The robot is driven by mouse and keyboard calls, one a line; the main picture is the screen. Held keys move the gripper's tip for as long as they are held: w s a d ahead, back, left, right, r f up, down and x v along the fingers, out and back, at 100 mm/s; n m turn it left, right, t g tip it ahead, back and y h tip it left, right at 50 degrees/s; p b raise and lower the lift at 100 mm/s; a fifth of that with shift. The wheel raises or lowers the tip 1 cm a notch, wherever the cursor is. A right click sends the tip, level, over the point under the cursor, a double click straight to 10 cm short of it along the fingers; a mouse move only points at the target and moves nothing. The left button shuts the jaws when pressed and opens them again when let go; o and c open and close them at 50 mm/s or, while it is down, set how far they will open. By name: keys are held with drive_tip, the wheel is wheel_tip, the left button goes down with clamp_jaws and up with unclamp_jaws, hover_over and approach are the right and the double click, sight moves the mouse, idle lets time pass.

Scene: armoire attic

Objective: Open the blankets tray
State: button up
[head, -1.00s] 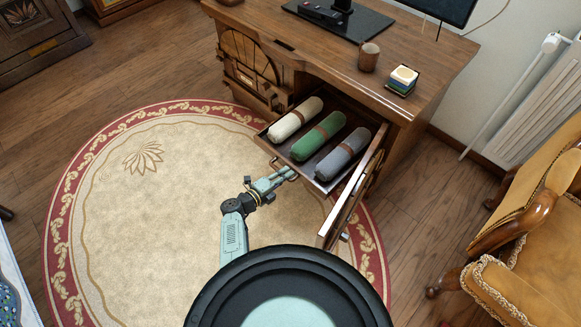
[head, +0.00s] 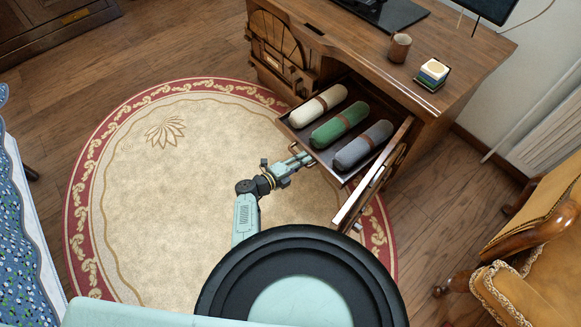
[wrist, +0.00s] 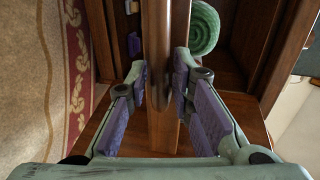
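The blankets tray (head: 298,134) is a dark drawer pulled out from the desk. My gripper (head: 303,158) is at the tray's front edge. In the wrist view its fingers (wrist: 162,85) lie on either side of an upright-looking wooden bar (wrist: 160,130), which looks like the tray's front, and appear closed on it. The exact contact at the tips is hard to see. The end of the green roll (wrist: 203,28) shows beyond the bar.
An open desk door (head: 372,185) stands just right of the tray, close to my body. The desk top (head: 350,45) carries a mug (head: 399,47) and a stack of coasters (head: 433,73). A tan armchair (head: 530,225) is at the right. The round rug (head: 190,190) is clear at left.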

drive_tip(key=v, duration=1.1)
drive_tip(key=shift+a, duration=0.2)
drive_tip(key=shift+s+r, duration=0.1)
drive_tip(key=shift+s, duration=0.05)
